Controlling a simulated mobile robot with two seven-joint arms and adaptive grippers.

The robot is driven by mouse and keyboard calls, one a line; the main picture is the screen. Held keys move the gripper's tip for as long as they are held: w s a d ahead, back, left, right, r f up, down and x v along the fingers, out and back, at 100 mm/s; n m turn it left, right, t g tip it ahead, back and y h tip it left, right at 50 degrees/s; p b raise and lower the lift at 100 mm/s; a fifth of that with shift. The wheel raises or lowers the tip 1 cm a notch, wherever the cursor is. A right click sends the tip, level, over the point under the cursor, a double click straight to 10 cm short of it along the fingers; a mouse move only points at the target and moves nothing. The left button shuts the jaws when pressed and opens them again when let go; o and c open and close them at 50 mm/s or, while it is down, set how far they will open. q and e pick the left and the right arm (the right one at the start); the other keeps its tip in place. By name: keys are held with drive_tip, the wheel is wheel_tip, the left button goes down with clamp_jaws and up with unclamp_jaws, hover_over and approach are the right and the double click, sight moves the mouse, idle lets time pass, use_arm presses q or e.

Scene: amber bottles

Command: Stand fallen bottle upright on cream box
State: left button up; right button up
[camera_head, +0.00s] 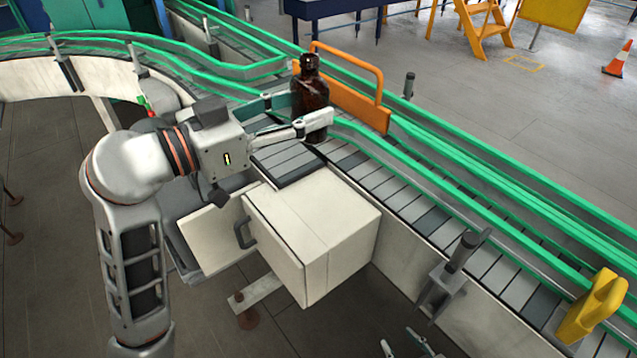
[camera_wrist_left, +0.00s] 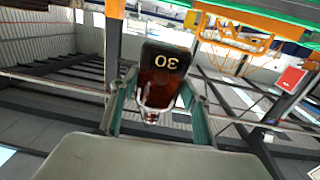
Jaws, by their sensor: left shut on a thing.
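The amber bottle (camera_head: 309,92) is upright, with its neck up, in the head view. My left gripper (camera_head: 312,112) is shut on its body from the left, with one finger across its near side. In the left wrist view the bottle (camera_wrist_left: 160,75) sits between the fingers, and its dark face shows an upside-down "30". The bottle appears over the conveyor, behind the cream box (camera_head: 335,218). I cannot tell whether its base touches anything. The box top is bare. My right gripper (camera_head: 405,346) shows only its fingertips at the bottom edge, apart and empty.
The slatted conveyor (camera_head: 405,200) with green rails runs behind the box to the lower right. An orange guard (camera_head: 350,98) stands just behind the bottle. A grey bracket (camera_head: 448,275) and a yellow part (camera_head: 592,308) stand along the near rail.

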use_arm(q)
drive_tip(key=shift+w+r+t, duration=0.4)
drive_tip(key=shift+w+r, duration=0.2)
drive_tip(key=shift+w+f, duration=0.1)
drive_tip(key=shift+w, duration=0.05)
wheel_tip(320, 180, down, 19)
drive_tip(key=shift+f, duration=0.2)
use_arm(e)
drive_tip(key=shift+w+d+r+m, duration=0.3)
drive_tip(key=shift+d+r+m, duration=0.1)
drive_tip(key=shift+d, duration=0.15)
use_arm(q)
drive_tip(key=shift+f, duration=0.2)
drive_tip(key=o, duration=1.2)
